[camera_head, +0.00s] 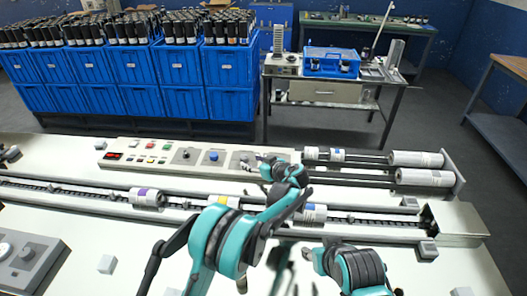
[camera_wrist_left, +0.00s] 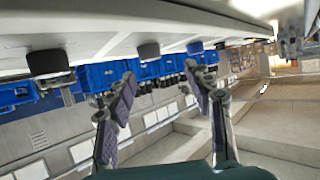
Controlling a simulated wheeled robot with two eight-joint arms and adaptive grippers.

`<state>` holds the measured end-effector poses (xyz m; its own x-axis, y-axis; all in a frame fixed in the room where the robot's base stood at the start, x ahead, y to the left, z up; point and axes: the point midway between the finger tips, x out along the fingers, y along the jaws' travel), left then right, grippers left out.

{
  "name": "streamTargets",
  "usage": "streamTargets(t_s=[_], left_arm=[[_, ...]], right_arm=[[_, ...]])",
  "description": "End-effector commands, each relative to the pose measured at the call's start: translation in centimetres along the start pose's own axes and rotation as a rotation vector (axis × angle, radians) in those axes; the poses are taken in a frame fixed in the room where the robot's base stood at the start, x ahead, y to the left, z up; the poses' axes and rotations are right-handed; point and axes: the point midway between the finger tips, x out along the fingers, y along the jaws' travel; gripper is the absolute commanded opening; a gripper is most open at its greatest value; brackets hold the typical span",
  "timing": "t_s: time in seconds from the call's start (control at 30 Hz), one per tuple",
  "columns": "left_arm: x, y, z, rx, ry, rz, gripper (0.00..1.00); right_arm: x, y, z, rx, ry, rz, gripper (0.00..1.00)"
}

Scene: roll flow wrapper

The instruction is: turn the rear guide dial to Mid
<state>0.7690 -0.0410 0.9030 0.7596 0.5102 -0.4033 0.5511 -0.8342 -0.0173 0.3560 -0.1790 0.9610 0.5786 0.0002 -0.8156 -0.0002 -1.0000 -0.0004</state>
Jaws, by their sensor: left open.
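The control panel (camera_head: 135,158) on the machine carries a dark dial (camera_head: 187,154), a blue dial (camera_head: 211,155) and another dial (camera_head: 246,157) by my left gripper (camera_head: 256,163). I cannot read which one is the rear guide dial. My left gripper is open and empty at the panel's right end. In the left wrist view its fingers (camera_wrist_left: 165,98) are spread, with a dark knob (camera_wrist_left: 149,50) above and between them, apart from them. A larger dark knob (camera_wrist_left: 48,62) shows to the left. Dial markings are not legible. My right arm shows low in the head view; its fingers are unclear.
Two white rolls (camera_head: 415,159) sit at the right end. A separate grey dial box (camera_head: 28,262) stands at the front left. Blue crates (camera_head: 145,66) of dark bottles stand behind.

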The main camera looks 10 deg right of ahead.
Motion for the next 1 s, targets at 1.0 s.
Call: streamTargets(t_s=[1.0], left_arm=[[8.0, 0.8, 0.6, -0.016, 0.02, 0.001, 0.47]], right_arm=[[2.4, 0.0, 1.7, 0.0, 0.0, 0.0, 0.4]])
